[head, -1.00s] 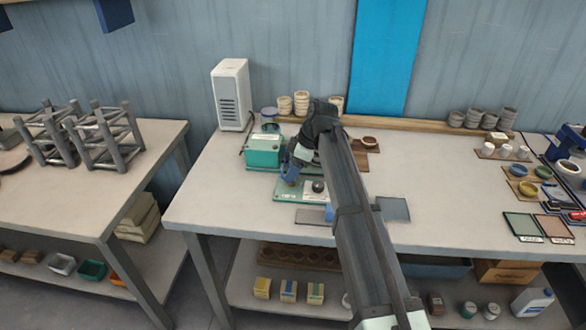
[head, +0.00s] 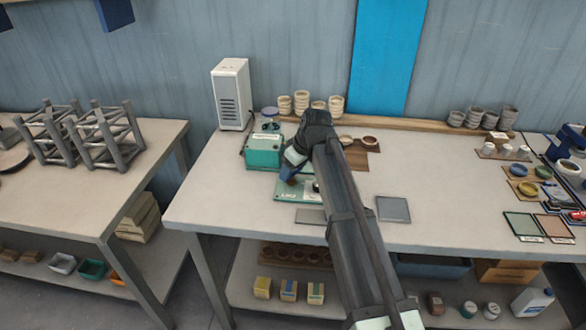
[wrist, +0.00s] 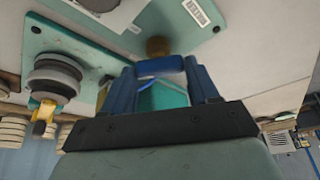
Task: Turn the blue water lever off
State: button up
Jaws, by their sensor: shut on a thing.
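The blue lever (wrist: 158,66) shows between my gripper's two blue fingers in the wrist view. A brass-coloured round part (wrist: 157,46) sits just beyond it. My gripper (wrist: 161,76) is shut on the lever.
A dark round knob with a yellow handle (wrist: 42,125) stands left in the wrist view. A teal box (head: 264,152) stands behind my gripper. A grey pad (head: 393,209) lies to the right. The table's middle right is clear.

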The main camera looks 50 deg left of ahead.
jog(key=m+t, duration=0.1)
jog(key=m, duration=0.1)
jog(key=m+t, duration=0.1)
jog(key=m, duration=0.2)
jog(key=shift+s+m, duration=0.2)
jog(key=shift+m, duration=0.1)
jog(key=m+t, duration=0.1)
jog(key=m, duration=0.1)
jog(key=m+h, duration=0.1)
jog(key=m, duration=0.2)
jog(key=shift+a+t, duration=0.1)
jog(key=shift+t, duration=0.3)
jog(key=shift+m, duration=0.3)
jog(key=o, duration=1.1)
jog(key=shift+c, duration=0.2)
jog(key=shift+h, duration=0.3)
jog(key=v, duration=1.4)
jog(key=shift+s, duration=0.15)
jog(key=shift+f, duration=0.15)
